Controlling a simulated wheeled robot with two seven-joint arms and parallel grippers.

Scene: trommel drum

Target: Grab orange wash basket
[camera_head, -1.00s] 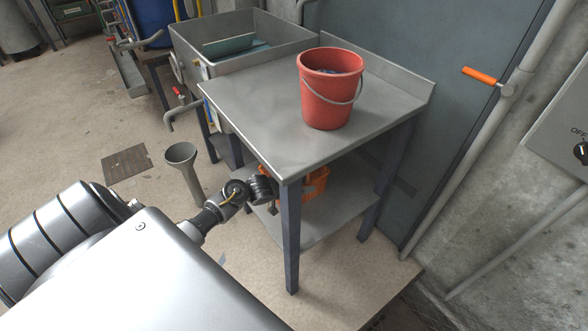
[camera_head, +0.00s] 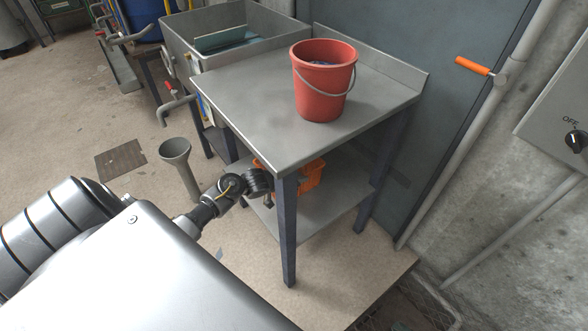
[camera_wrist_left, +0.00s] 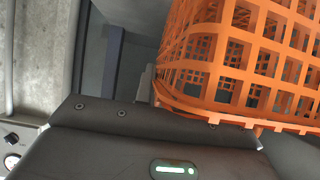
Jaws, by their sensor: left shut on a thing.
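The orange wash basket (camera_head: 312,174) sits at the lower shelf of the steel table in the head view, partly hidden by the table top and a front leg. In the left wrist view the basket (camera_wrist_left: 240,60) fills the upper right, with its lattice wall and rim close to the gripper body. My left gripper (camera_head: 268,190) reaches under the table top from the left and is shut on the basket. Its fingertips are mostly hidden in both views. My right gripper is not in view.
The steel table (camera_head: 240,110) carries a red bucket (camera_head: 324,88) on top. Its dark front leg (camera_head: 288,240) stands just right of my left gripper. A steel sink (camera_head: 190,40) adjoins behind, and a grey funnel-topped drain pipe (camera_head: 178,160) stands to the left.

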